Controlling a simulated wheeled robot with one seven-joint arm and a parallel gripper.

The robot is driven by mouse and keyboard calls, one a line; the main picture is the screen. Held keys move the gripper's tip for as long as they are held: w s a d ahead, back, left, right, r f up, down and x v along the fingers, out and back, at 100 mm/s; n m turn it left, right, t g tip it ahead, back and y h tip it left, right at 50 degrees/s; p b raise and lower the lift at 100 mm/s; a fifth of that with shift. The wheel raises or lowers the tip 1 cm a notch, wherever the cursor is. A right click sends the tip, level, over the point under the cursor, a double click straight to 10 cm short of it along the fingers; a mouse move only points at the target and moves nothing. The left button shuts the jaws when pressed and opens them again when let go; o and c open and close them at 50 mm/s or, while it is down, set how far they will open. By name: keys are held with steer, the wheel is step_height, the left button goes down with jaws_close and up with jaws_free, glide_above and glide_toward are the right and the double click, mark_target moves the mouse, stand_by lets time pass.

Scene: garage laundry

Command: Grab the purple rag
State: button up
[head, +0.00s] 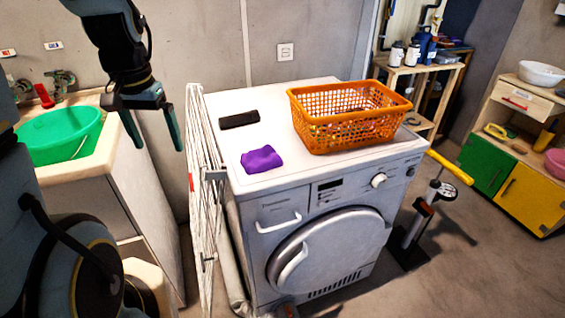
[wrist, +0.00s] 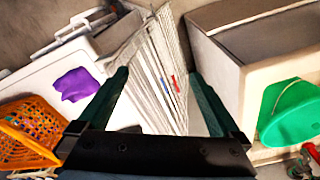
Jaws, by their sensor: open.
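The purple rag (head: 261,159) lies crumpled on top of the white washing machine (head: 220,163), near its front left. The rag also shows in the wrist view (wrist: 75,84), to the left of my gripper's fingers. My gripper (head: 157,146) is open and empty, pointing down. In the head view it hangs to the left of the machine, above and beside the folded drying rack. In the wrist view its two fingers (wrist: 160,85) are spread apart, with the rack between them. Nothing hides the rag in either view.
An orange basket (head: 345,138) stands on the machine right of the rag, and a black item (head: 239,120) lies behind it. The folded white drying rack (head: 203,200) stands against the machine's left side. A green basin (head: 62,140) sits in the sink at left.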

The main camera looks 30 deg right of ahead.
steer(key=w+d+m, duration=0.1)
steer(key=d+m, duration=0.4)
steer(key=d, duration=0.6)
steer(key=m+g+b, duration=0.1)
steer(key=m+b, duration=0.1)
steer(key=m, duration=0.4)
glide_above(260, 147)
steer(key=shift+w+a+r, duration=0.1)
steer(key=shift+w+a, duration=0.05)
steer(key=shift+w, duration=0.05)
steer(key=shift+m, duration=0.4)
steer(key=f, duration=0.1)
steer(key=f+p, duration=0.1)
steer(key=f, duration=0.2)
steer(key=shift+s+d+f, duration=0.15)
steer(key=shift+d+f, duration=0.25)
steer(key=shift+a+f+p, duration=0.15)
steer(key=shift+f+p, duration=0.45)
steer(key=shift+f, duration=0.9)
steer(key=shift+a+f+p, duration=0.1)
steer(key=shift+f+p, duration=0.45)
steer(key=shift+f, duration=0.9)
steer(key=shift+c, duration=0.2)
steer(key=c, duration=1)
steer(key=shift+o, duration=0.2)
